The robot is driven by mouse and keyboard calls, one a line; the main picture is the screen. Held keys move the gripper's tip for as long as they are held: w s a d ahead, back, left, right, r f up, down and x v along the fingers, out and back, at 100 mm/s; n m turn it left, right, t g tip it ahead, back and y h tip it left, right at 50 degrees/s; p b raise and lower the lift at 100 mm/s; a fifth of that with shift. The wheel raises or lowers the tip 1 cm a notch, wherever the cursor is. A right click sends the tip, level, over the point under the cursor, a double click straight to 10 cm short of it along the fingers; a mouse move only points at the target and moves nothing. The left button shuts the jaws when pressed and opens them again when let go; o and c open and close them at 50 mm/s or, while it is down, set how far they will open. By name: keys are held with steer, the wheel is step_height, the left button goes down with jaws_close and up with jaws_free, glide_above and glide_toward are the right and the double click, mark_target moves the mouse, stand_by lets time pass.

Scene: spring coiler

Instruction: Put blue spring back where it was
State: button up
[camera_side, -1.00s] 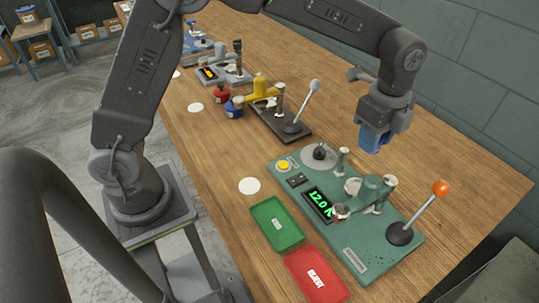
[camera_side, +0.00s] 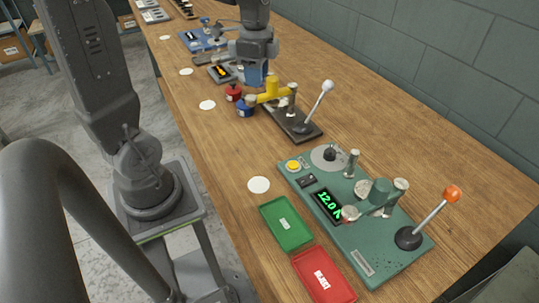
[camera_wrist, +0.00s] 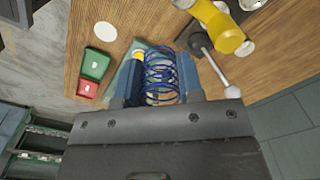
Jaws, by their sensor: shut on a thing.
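The blue spring (camera_wrist: 160,76) is a coil of open wire between the two blue fingers of my gripper (camera_side: 255,78) in the wrist view. My gripper is shut on it. In the side view the gripper hangs above the bench, near the yellow-armed machine (camera_side: 270,92) with the black base. White round discs lie along the bench's near side; one (camera_side: 259,185) is left of the green machine (camera_side: 365,250), and another (camera_side: 207,105) is left of the yellow-armed machine.
A green tray (camera_side: 286,226) and a red tray (camera_side: 322,275) lie in front of the green machine. White-knobbed (camera_side: 327,86) and orange-knobbed (camera_side: 453,193) levers stand up. Bare wood lies between the machines.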

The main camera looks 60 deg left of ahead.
steer(key=s+a+f+n, duration=0.1)
steer(key=s+a+n, duration=0.25)
steer(key=s, duration=0.35)
steer(key=m, duration=0.1)
glide_above(270, 155)
step_height(270, 155, down, 13)
steer(key=shift+s+f, duration=0.15)
steer(key=shift+f, duration=2.1)
steer(key=shift+f, duration=0.15)
steer(key=o, duration=1)
steer(key=shift+c, duration=0.2)
